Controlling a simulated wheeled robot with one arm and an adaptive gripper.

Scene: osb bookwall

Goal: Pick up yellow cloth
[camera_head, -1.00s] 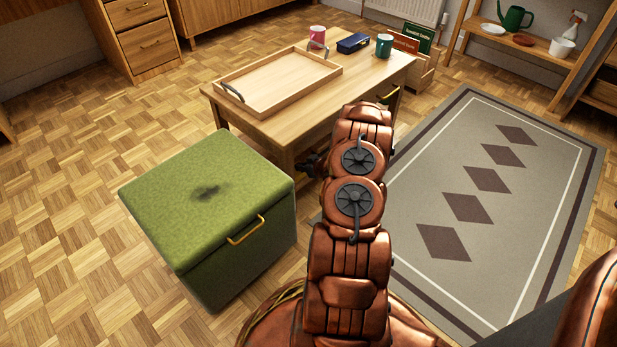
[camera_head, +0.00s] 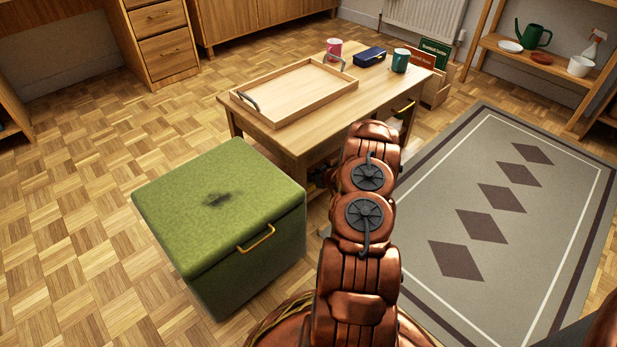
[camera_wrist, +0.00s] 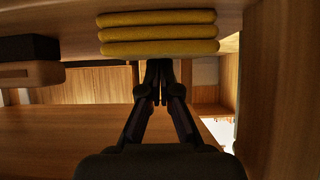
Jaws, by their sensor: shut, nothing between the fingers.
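The yellow cloth (camera_wrist: 158,33) shows in the wrist view at the top centre, as three flat folded layers against a wooden surface. My gripper (camera_wrist: 159,68) is shut and empty, its dark fingertips just below the cloth in the picture. I cannot tell whether they touch it. In the head view my arm reaches toward the wooden table (camera_head: 290,136), and my gripper is hidden there. I cannot make out the cloth in the head view.
A dark and brown object (camera_wrist: 30,72) is at the left in the wrist view. A green storage box (camera_head: 220,200) stands before the table. On the table are a tray (camera_head: 300,90), a pink mug (camera_head: 333,47), a blue case (camera_head: 369,56) and a green mug (camera_head: 400,62).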

